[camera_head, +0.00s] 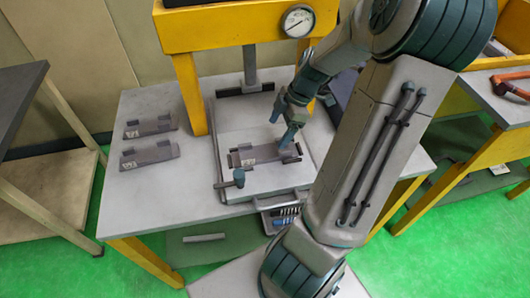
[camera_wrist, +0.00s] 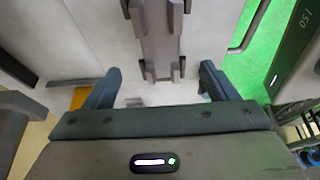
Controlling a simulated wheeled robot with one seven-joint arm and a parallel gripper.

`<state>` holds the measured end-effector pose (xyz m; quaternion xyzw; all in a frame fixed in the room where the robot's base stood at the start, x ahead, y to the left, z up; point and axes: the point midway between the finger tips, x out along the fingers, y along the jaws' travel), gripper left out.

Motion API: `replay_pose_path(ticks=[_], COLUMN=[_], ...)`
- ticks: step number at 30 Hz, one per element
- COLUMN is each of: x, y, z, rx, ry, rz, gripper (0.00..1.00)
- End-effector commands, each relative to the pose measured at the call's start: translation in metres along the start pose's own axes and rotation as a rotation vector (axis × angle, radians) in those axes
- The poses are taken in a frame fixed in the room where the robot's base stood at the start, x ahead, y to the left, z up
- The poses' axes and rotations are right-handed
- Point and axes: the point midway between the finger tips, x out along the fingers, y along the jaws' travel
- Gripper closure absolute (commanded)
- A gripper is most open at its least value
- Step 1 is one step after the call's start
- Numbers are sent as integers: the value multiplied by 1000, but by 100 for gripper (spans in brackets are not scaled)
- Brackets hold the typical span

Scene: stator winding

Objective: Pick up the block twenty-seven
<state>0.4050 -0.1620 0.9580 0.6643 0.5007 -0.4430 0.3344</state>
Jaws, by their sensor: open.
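A grey block (camera_head: 264,153) with a small white label lies on the press plate (camera_head: 236,183) in the head view. Two similar labelled blocks lie on the table to the left, a rear one (camera_head: 150,127) and a front one (camera_head: 149,154). The labels are too small to read, so I cannot tell which is block twenty-seven. My gripper (camera_head: 284,128) is open and empty, above the right part of the block on the plate. In the wrist view a grey block (camera_wrist: 157,42) shows beyond and between the spread fingers of my gripper (camera_wrist: 157,84), apart from both.
The yellow press frame (camera_head: 187,95) with a round gauge (camera_head: 298,21) stands behind the plate. A small handle (camera_head: 231,180) stands at the plate's front left. Another bench (camera_head: 492,95) with an orange tool stands at right.

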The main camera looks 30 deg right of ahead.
Motion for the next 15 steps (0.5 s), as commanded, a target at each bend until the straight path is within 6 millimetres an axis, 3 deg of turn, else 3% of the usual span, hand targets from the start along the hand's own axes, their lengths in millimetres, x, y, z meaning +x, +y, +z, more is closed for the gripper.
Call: replay_pose_path(ticks=[3,15], x=[23,63], y=[-1,-1], z=[0,-2], rx=[-1,-1], ry=[2,2], rz=[-4,-5], gripper=[20,20])
